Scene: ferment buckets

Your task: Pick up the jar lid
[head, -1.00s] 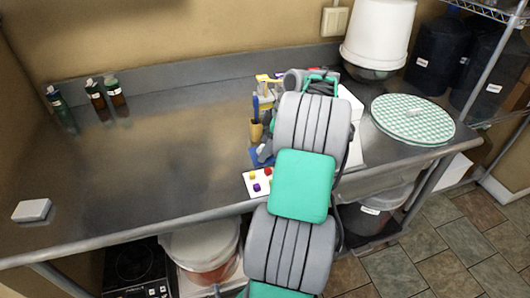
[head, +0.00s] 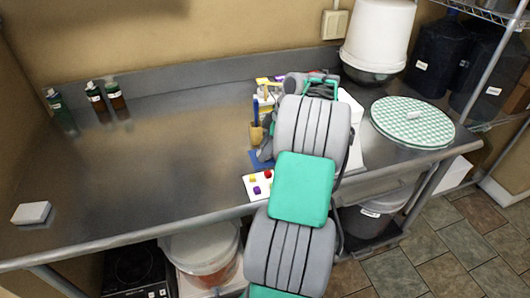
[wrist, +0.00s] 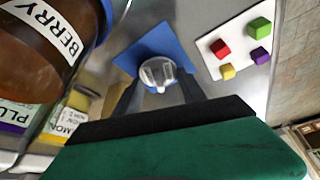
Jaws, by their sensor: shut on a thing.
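The jar lid (wrist: 158,71) is a small round, pale grey, glassy piece in the wrist view. It sits between the two dark fingers of my gripper (wrist: 158,88), which is shut on it. A blue mat (wrist: 150,42) lies behind and below it; I cannot tell whether the lid still touches the mat. In the head view my arm hides the lid and most of the gripper, and only part of the blue mat (head: 257,160) shows left of the arm.
A white board (head: 254,187) with colored cubes lies near the front edge. A brown jar labelled BERRY (wrist: 50,50) stands close on the left in the wrist view. A checkered round board (head: 412,122) and white bucket (head: 377,35) are at right. The left counter is mostly clear.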

